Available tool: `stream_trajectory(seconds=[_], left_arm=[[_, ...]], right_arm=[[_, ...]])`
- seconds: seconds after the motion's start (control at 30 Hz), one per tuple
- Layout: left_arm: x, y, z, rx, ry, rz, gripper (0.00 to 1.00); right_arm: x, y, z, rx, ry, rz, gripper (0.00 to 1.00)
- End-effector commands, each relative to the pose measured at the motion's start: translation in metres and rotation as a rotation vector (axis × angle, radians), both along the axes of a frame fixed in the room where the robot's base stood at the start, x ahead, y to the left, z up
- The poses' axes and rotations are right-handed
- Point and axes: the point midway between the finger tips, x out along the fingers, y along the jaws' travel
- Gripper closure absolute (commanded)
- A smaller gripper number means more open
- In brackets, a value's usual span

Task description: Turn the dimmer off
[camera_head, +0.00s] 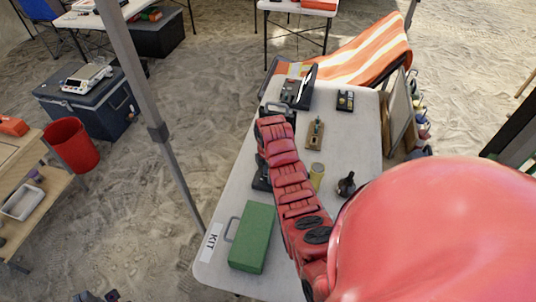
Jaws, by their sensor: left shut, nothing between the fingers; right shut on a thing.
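I cannot tell for certain which thing is the dimmer. A small black box with yellowish parts (345,101) sits at the far right of the white table (232,187). A wooden board with a small upright fitting (316,134) lies nearer. A black device with a raised panel (298,92) stands at the far left edge. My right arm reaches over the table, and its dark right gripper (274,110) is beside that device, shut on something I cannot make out. Dark parts at the bottom left edge look like my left gripper (98,296), low and away from the table.
A green case (252,237) and a KIT label (211,243) are at the table's near left. A yellow cylinder (317,176) and a dark round object (346,185) stand right of my arm. A grey pole (150,110) rises left of the table. Frames (398,112) lean along the right edge.

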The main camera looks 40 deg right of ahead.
Motion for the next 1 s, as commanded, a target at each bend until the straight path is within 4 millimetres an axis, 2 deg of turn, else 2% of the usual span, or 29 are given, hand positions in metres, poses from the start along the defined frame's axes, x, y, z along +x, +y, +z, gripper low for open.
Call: stream_trajectory(seconds=[0.57, 0.6, 0.73, 1.0], left_arm=[[0.0, 0.0, -0.0048, 0.0, 0.0, 0.0, 1.0], [-0.0001, 0.0, -0.0047, 0.0, 0.0, 0.0, 1.0], [0.0, 0.0, -0.0048, 0.0, 0.0, 0.0, 1.0], [0.0, 0.0, -0.0049, 0.0, 0.0, 0.0, 1.0]], right_arm=[[0.0007, -0.0001, 0.0011, 0.0, -0.002, 0.032, 1.0], [0.0007, -0.0001, 0.0011, 0.0, -0.002, 0.032, 0.61], [0.0005, -0.0001, 0.0009, 0.0, -0.001, 0.032, 0.37], [0.0002, 0.0001, 0.0006, 0.0, 0.0, 0.031, 0.36]])
